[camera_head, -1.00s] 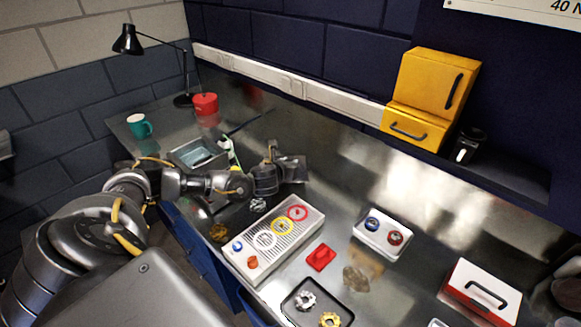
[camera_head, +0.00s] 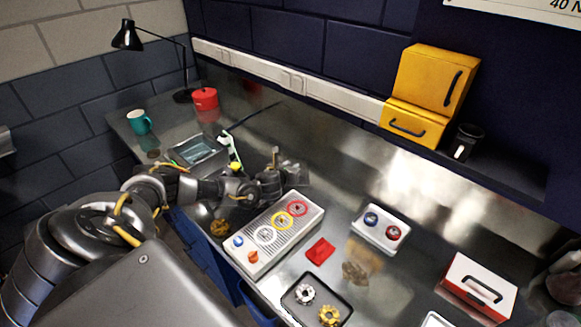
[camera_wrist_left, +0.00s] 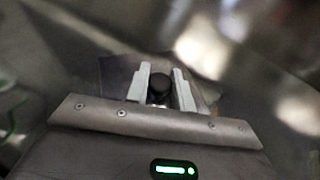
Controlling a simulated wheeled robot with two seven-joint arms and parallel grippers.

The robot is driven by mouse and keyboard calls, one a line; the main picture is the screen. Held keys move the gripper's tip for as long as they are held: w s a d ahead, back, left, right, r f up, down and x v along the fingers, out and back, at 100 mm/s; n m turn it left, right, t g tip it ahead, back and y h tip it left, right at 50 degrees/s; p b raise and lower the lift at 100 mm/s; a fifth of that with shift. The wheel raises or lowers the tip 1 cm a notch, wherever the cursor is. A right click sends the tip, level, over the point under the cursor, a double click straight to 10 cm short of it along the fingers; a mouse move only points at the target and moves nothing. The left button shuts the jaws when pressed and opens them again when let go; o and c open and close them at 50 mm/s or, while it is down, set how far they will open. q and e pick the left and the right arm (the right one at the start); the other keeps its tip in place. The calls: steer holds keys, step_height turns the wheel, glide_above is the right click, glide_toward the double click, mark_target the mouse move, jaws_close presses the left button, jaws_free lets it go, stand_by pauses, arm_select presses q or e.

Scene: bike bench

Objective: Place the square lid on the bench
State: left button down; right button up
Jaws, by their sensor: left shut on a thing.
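My left gripper (camera_head: 281,171) is shut on the black knob (camera_wrist_left: 159,88) of the square lid, which is a thin dark grey plate. The lid (camera_wrist_left: 116,76) shows behind and beside the fingers in the left wrist view. In the head view the lid (camera_head: 298,174) is a small grey shape at the fingertips, beyond the far end of the grey slotted box. I cannot tell whether it touches the metal bench (camera_head: 340,195). My right gripper is not in view.
An open grey metal bin (camera_head: 200,150) stands behind my left arm. The slotted box (camera_head: 275,232) with coloured rings, a red block (camera_head: 320,251) and a white tray (camera_head: 380,230) lie nearby. Bare bench lies behind and right of the lid.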

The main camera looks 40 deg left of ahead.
arm_select(q)
steer(key=c, duration=1.2)
jaws_free()
steer(key=shift+f, duration=0.15)
steer(key=shift+r, duration=0.25)
steer(key=shift+s+d, duration=0.15)
steer(key=shift+s, duration=0.25)
steer(key=b+v, duration=0.3)
steer(key=v, duration=0.6)
steer(key=shift+s+d+r, duration=0.1)
steer(key=shift+s+r, duration=0.05)
steer(key=shift+s, duration=0.2)
steer(key=shift+s+d+r, duration=0.15)
steer(key=shift+s+r, duration=0.25)
steer(key=shift+s, duration=0.15)
